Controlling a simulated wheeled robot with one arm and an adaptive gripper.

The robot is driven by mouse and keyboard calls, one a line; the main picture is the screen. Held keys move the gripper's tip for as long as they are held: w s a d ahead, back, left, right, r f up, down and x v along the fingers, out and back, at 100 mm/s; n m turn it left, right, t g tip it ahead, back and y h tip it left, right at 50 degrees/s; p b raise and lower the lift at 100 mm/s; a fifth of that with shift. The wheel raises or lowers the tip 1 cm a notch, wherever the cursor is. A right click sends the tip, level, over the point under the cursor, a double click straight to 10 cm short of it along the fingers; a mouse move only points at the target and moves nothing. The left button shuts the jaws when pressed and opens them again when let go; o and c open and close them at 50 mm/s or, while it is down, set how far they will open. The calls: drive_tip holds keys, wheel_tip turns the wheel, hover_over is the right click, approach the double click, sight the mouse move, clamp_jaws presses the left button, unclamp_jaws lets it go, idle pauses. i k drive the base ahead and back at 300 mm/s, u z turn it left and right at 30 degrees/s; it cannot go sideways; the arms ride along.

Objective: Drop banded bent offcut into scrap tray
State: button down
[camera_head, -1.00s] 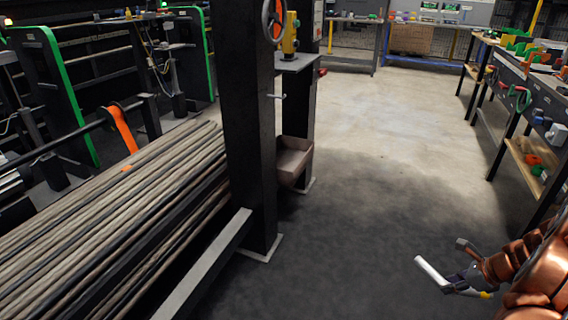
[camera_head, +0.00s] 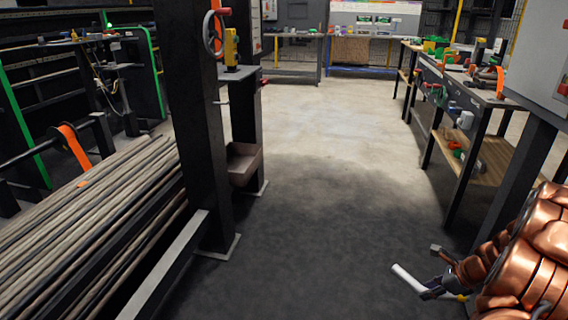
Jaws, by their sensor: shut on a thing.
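A short pale rod, which looks like the offcut (camera_head: 407,278), sticks out up and to the left from my gripper (camera_head: 432,288) at the lower right. My gripper is shut on its lower end. I cannot make out a band or a bend at this size. A brown open-topped tray (camera_head: 243,166), which looks like the scrap tray, is fixed low on a dark post left of centre. Its inside is mostly hidden. My gripper is well apart from it, nearer and to the right.
A rack of long bars (camera_head: 90,225) fills the lower left, with a dark post (camera_head: 200,130) at its end. A workbench (camera_head: 470,90) with tools runs along the right. A grey cabinet (camera_head: 540,60) stands at the upper right. The floor between (camera_head: 330,190) is clear.

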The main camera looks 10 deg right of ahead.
sight(237, 162)
drive_tip(key=z, duration=0.45)
drive_tip(key=i, duration=1.3)
drive_tip(key=u, duration=0.3)
drive_tip(key=i, duration=0.9)
drive_tip(key=u, duration=1.35)
drive_tip(key=i, duration=0.45)
drive_tip(key=u, duration=0.35)
